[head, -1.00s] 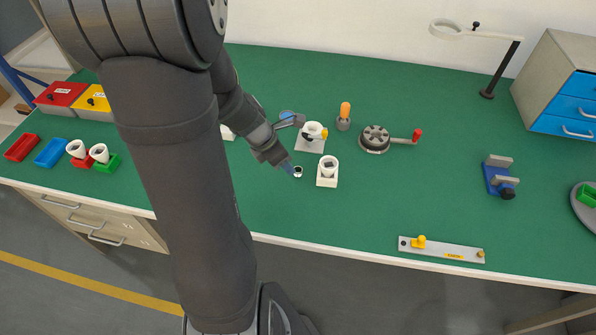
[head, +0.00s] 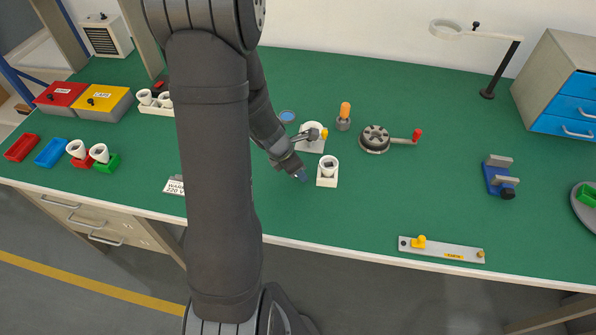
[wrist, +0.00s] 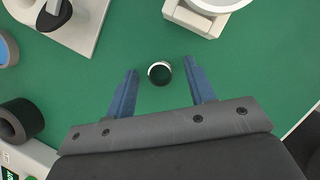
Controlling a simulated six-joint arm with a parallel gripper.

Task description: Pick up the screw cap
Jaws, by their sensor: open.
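The screw cap (wrist: 159,73) is a small ring with a white rim and a dark inside, lying on the green bench top. In the wrist view it appears between the tips of my two blue fingers, with green showing on both sides. My gripper (wrist: 160,68) is open and empty, pointing down at it; I cannot tell how far above the bench the tips are. In the head view my gripper (head: 302,176) is just left of a white block with a cup (head: 327,179), and the cap is hidden there.
The white block (wrist: 197,22) is close ahead of the fingers. A plate with a white cup and lever (head: 310,144) stands behind. A crank wheel (head: 375,138) and orange-handled tool (head: 345,112) are farther right. The bench in front of the block is clear.

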